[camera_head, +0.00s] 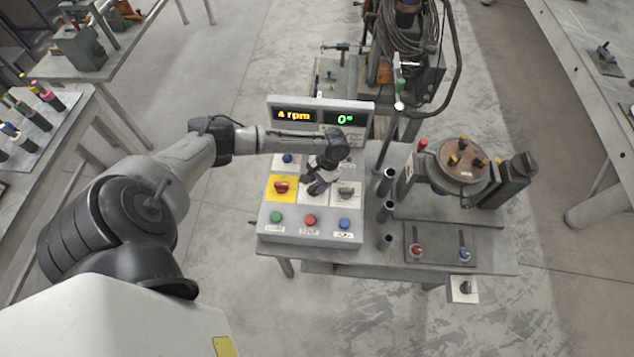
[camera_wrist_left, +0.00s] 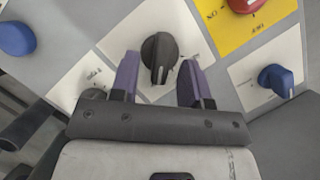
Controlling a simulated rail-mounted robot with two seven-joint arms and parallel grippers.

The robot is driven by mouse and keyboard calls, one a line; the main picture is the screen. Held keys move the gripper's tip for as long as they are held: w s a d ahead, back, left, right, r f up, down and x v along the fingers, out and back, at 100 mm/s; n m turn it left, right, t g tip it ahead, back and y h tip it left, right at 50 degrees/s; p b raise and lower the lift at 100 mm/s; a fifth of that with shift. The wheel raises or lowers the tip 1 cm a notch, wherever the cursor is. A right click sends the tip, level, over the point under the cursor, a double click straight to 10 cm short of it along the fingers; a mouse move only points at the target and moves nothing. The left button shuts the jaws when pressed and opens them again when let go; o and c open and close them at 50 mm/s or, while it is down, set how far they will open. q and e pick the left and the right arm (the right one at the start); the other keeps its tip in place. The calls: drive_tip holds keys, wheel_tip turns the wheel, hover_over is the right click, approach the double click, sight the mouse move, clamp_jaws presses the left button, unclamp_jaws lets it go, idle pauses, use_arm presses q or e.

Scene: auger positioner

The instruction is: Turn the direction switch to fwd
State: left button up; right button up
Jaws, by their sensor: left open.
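A black rotary knob (camera_wrist_left: 158,56) on a white label plate sits between my left fingers in the left wrist view, with gaps on both sides. Its white pointer mark faces the gripper's body; the plate's lettering is too small to read. My left gripper (camera_wrist_left: 158,82) is open there with purple finger pads. In the head view the left gripper (camera_head: 316,184) is over the middle of the control panel (camera_head: 266,229) and hides most of that knob. I cannot read which switch is labelled direction. My right gripper is in neither view.
Around it are a red knob on yellow (camera_head: 281,187), a dark knob (camera_head: 347,192), a blue knob (camera_head: 287,158) and green, red and blue buttons along the front. The display (camera_head: 320,116) reads 4 rpm and 0°. A round turntable (camera_head: 462,163) and dark posts (camera_head: 385,212) stand right.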

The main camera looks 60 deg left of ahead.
use_arm(q)
drive_tip(key=d+v, duration=0.1)
drive_tip(key=v, duration=1.2)
drive_tip(key=shift+a+r, duration=0.35)
drive_tip(key=shift+a, duration=0.15)
